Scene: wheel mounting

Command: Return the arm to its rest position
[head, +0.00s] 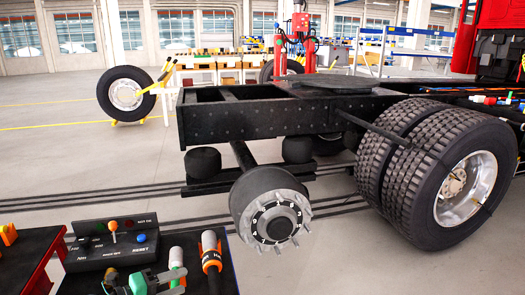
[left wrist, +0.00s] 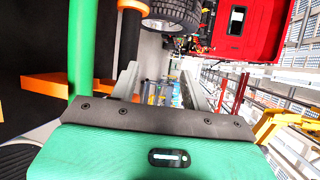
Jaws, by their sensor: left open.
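My left gripper (head: 148,284) is at the bottom edge of the head view, low over the tool table, beside the control box. In the left wrist view its grey fingers (left wrist: 165,92) stand apart with nothing between them. My right gripper is not in view. The bare wheel hub (head: 272,218) with its ring of studs is on the truck chassis (head: 240,120), well away from my left gripper. A loose wheel (head: 125,92) stands upright at a yellow holder at the back left.
The black control box (head: 110,245) has an orange-topped lever and coloured buttons. An orange and black tool (head: 211,255) stands close right of my left gripper. Double truck wheels (head: 430,170) are at the right. Floor is clear between table and hub.

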